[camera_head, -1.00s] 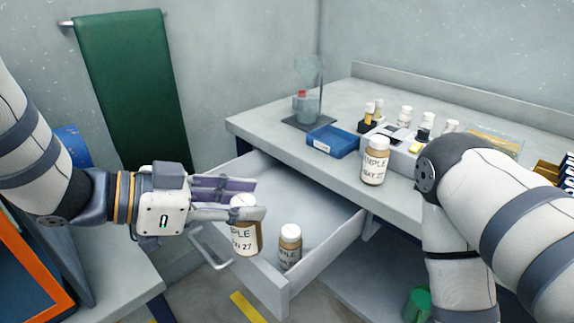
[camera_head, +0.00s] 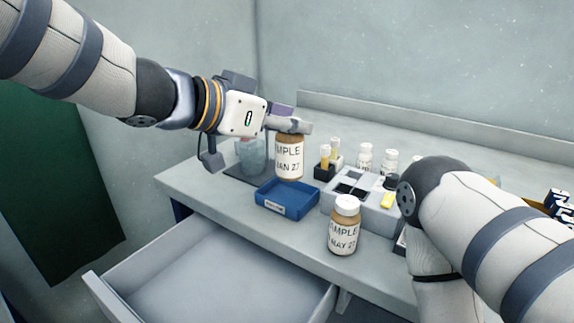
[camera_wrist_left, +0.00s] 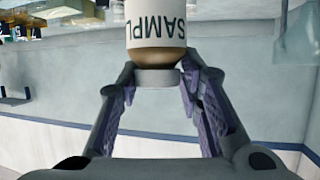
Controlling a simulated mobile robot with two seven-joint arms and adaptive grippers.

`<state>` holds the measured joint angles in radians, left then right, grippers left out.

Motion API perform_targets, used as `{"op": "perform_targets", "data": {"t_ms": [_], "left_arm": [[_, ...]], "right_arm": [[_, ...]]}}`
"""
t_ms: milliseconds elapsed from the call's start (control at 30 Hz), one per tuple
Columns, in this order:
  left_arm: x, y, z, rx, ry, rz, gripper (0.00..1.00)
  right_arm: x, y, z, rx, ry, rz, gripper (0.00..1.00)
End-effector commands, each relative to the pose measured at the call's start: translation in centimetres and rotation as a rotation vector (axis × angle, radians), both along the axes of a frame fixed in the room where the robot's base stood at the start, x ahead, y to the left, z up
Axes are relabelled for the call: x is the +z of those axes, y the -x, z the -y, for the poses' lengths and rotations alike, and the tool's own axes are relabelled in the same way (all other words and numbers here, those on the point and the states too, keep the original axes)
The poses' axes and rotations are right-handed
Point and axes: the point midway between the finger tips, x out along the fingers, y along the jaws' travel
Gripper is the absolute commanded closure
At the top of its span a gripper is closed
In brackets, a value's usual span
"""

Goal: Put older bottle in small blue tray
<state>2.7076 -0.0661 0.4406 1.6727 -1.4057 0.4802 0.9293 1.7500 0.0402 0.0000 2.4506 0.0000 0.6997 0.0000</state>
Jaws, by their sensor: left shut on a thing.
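My left gripper (camera_head: 292,124) is shut on the cap of an amber bottle (camera_head: 289,158) whose label reads "SAMPLE JAN 27". The bottle hangs upright, just above or behind the back edge of the small blue tray (camera_head: 287,208); its exact depth is hard to tell. In the left wrist view, both fingers of the gripper (camera_wrist_left: 158,78) close on the bottle's cap, and its label (camera_wrist_left: 156,28) shows upside down. The tray looks empty and sits on the counter. A second bottle labelled "SAMPLE MAY 27" (camera_head: 343,232) stands near the counter's front edge. My right gripper is out of sight.
A grey rack (camera_head: 357,207) stands right of the tray, with several small white-capped vials (camera_head: 365,157) behind it. A glass vessel (camera_head: 250,155) stands behind the held bottle. The open drawer (camera_head: 215,275) below the counter looks empty where visible.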

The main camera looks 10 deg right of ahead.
Motion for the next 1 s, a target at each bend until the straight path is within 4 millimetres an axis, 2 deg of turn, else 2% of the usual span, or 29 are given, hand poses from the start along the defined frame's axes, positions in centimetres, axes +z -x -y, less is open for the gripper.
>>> {"op": "perform_targets", "data": {"t_ms": [33, 100, 200, 333, 400, 567, 933, 967, 1000], "left_arm": [[-1.8, -1.9, 0.3, -0.001, 0.003, -0.014, 1.0], [-3.9, -3.3, 0.5, -0.001, 0.002, -0.021, 1.0], [-5.6, -4.7, 0.7, 0.0, 0.002, -0.017, 1.0], [-6.4, -5.8, 0.9, -0.001, 0.002, -0.009, 1.0], [-7.7, -6.6, 1.0, -0.001, 0.002, -0.011, 1.0], [-9.6, -6.3, 1.0, -0.002, 0.002, -0.003, 1.0], [-10.1, -6.3, 1.0, -0.002, 0.0, -0.001, 1.0], [-10.1, -6.3, 1.0, -0.002, 0.0, 0.0, 0.63], [-10.1, -6.3, 1.0, -0.002, 0.0, 0.0, 0.54]], "right_arm": [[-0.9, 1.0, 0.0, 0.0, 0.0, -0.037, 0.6], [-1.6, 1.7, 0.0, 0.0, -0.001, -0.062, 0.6], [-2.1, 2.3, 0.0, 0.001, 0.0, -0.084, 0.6], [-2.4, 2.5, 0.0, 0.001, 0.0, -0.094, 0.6], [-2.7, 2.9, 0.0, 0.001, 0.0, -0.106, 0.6], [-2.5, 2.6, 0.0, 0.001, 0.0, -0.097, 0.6], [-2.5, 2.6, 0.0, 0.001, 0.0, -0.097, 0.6], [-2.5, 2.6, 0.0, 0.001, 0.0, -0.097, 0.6], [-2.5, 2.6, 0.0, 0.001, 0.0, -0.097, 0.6]]}}
